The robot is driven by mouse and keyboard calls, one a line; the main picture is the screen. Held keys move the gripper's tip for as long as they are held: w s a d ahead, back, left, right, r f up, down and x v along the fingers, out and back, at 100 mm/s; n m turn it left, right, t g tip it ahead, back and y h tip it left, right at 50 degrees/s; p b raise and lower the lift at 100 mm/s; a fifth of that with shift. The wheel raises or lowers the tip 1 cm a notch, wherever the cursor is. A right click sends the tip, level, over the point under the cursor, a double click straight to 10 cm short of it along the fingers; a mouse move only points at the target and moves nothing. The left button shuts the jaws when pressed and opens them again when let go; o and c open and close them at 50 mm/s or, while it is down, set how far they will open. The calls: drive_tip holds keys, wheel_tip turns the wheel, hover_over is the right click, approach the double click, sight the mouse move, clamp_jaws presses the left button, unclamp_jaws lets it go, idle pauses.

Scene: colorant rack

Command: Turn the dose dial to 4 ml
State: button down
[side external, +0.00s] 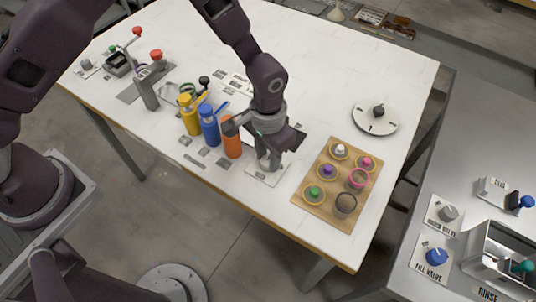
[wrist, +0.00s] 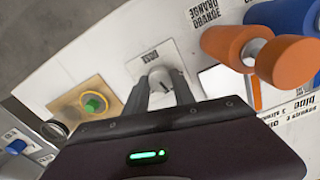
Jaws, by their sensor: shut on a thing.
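The dose dial (wrist: 160,78) is a grey knob with a dark pointer mark, on a white labelled plate (wrist: 143,62) in the wrist view. My gripper (wrist: 158,90) has one finger on each side of the knob and is shut on it. In the side external view my gripper (side external: 268,163) points down onto the same white plate (side external: 259,178), in front of the orange bottle. There the fingers mostly hide the knob. The scale marks are too small or hidden, so I cannot tell the dial's setting.
Yellow (side external: 189,114), blue (side external: 209,127) and orange (side external: 232,138) bottles stand close to the left of my gripper. A wooden board (side external: 325,205) with several coloured-knobbed pots lies to the right. A round white disc (side external: 368,126) with a dark knob sits behind it.

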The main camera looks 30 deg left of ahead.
sight(268, 160)
drive_tip(key=shift+m, duration=1)
drive_tip(key=c, duration=1.1)
unclamp_jaws()
drive_tip(key=shift+o, duration=0.2)
drive_tip(key=shift+r, duration=0.1)
wheel_tip(268, 160, up, 7)
